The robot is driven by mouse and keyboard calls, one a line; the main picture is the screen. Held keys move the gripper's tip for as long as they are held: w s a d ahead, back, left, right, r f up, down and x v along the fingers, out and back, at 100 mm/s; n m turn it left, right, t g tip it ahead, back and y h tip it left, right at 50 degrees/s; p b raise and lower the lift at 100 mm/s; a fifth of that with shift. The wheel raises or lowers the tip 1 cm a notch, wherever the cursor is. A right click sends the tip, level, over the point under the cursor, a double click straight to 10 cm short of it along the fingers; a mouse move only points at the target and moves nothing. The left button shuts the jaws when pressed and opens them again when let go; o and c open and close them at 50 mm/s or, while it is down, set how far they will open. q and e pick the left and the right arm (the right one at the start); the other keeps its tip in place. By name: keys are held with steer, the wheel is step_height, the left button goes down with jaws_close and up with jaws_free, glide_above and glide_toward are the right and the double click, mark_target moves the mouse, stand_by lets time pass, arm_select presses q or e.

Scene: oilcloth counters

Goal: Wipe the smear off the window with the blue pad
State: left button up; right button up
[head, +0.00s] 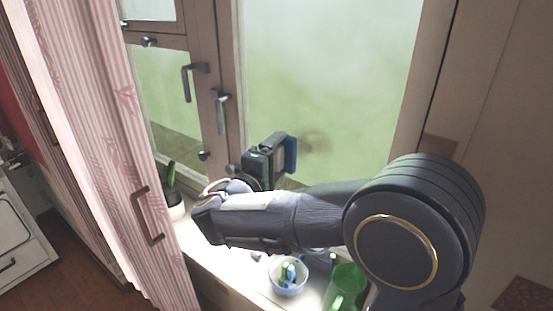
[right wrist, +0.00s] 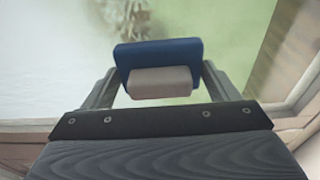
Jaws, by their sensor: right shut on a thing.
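The window pane (head: 340,60) is pale and misty, with green beyond it. A faint brownish smear (head: 315,141) is low on the pane; it also shows near the top of the right wrist view (right wrist: 125,14). My right gripper (head: 276,151) is shut on the pale grip block (right wrist: 160,83) of the blue pad (head: 291,154). The blue pad's flat plate (right wrist: 158,52) faces the glass, just left of the smear in the head view. I cannot tell whether the pad touches the glass. My left gripper is not in view.
On the sill below stand a blue-white bowl (head: 289,290) with small items, a green mug (head: 345,285) and a potted cactus (head: 174,208). Dark window handles (head: 221,112) stick out to the left. A pink striped panel (head: 105,140) stands at the left.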

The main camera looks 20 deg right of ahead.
steer(key=shift+x, duration=0.85)
steer(key=shift+s, duration=0.1)
